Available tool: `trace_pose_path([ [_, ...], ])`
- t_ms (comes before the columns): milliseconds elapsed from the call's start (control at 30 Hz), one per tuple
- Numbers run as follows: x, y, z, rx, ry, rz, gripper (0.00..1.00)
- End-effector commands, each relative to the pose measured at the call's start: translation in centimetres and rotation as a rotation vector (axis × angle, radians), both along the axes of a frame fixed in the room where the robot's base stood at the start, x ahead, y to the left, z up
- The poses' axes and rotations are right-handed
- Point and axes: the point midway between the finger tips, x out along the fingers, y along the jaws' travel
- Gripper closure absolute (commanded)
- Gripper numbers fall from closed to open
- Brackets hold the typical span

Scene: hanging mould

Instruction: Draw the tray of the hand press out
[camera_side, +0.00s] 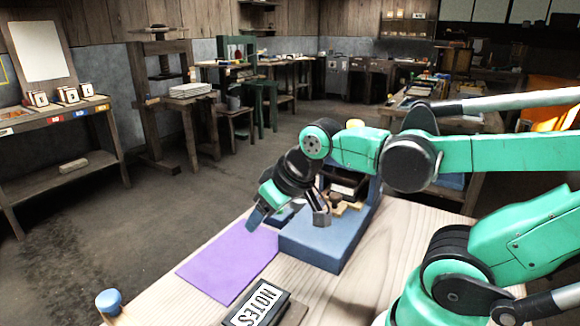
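The hand press (322,246) stands on the light wooden table as a blue-grey block with an upright frame behind, partly hidden by my arm. Light wooden pieces and a dark part (345,187) show inside its frame. I cannot tell clearly which part is the tray or how far out it is. My gripper (289,216) hangs over the left edge of the block, tilted down. Its two fingers are spread apart, with nothing visible between them. A small bluish part shows between and behind the fingers, mostly hidden. I cannot tell whether the gripper touches the press.
A purple mat (228,264) lies flat left of the press. A blue round knob (109,300) stands at the table's left corner. Bare wood (345,285) is free right of the box.

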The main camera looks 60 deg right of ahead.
Motion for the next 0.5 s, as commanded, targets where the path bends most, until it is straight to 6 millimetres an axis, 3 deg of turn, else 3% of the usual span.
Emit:
trace_pose_path([
  [233,0.6,-10.3,0.7,0.066,0.262,-0.355,0.3],
  [400,-1.0,-17.2,0.1,0.159,0.427,-0.571,0.3],
  [500,-2.2,-19.7,-0.4,0.206,0.487,-0.649,0.3],
])
